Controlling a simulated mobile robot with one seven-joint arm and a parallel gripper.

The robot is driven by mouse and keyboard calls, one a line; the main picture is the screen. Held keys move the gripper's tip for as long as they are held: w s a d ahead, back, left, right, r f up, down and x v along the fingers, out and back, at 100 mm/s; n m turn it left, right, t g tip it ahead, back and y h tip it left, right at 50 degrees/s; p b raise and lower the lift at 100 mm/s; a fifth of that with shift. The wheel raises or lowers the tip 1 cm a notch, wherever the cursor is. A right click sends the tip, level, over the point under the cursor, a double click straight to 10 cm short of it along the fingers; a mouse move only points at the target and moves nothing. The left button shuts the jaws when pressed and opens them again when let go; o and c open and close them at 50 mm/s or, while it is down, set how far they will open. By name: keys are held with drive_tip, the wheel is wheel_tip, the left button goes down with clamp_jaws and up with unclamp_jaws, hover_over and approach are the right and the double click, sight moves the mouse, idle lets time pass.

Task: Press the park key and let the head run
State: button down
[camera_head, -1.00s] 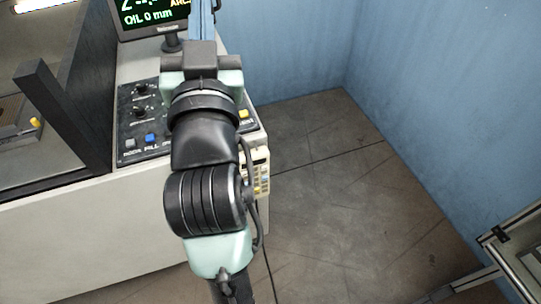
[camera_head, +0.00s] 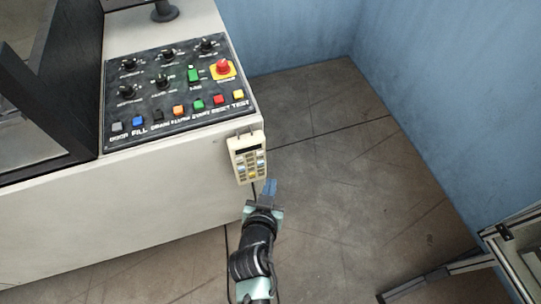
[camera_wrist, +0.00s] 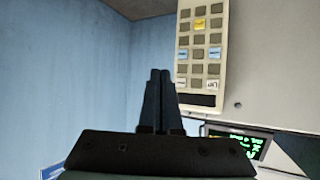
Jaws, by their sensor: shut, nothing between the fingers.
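A beige hand pendant (camera_head: 247,158) with a dark display and rows of keys hangs on the bench's front face near its right corner. It shows upside down in the wrist view (camera_wrist: 219,45), with grey keys, a yellow key (camera_wrist: 200,24), blue keys and pale keys. The key labels are too small to read, so I cannot tell which is the park key. My gripper (camera_head: 271,183) is shut and empty, just below and right of the pendant in the head view. In the wrist view its fingertips (camera_wrist: 160,73) appear left of the keypad, against the blue wall. No contact shows.
The bench's black panel (camera_head: 150,107) carries knobs, several coloured buttons and a red stop button (camera_head: 223,66) on yellow. A monitor (camera_wrist: 240,143) shows green text in the wrist view. Open floor (camera_head: 330,180) lies right of the bench, then a blue wall and a metal frame (camera_head: 520,250).

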sight(261, 163)
drive_tip(key=shift+g, duration=0.7)
drive_tip(key=s+f, duration=0.2)
drive_tip(key=f, duration=0.1)
drive_tip(key=s+d+f, duration=0.1)
drive_tip(key=f, duration=0.1)
drive_tip(key=shift+d, duration=0.1)
drive_tip(key=w+a+b, duration=0.2)
drive_tip(key=w, duration=0.6)
drive_tip(key=shift+w+a+b, duration=0.25)
drive_tip(key=shift+a+b, duration=0.05)
drive_tip(key=shift+b, duration=0.1)
drive_tip(key=shift+w, duration=0.1)
idle(1.1)
drive_tip(key=shift+w+a+b, duration=0.1)
drive_tip(key=shift+w+b, duration=0.2)
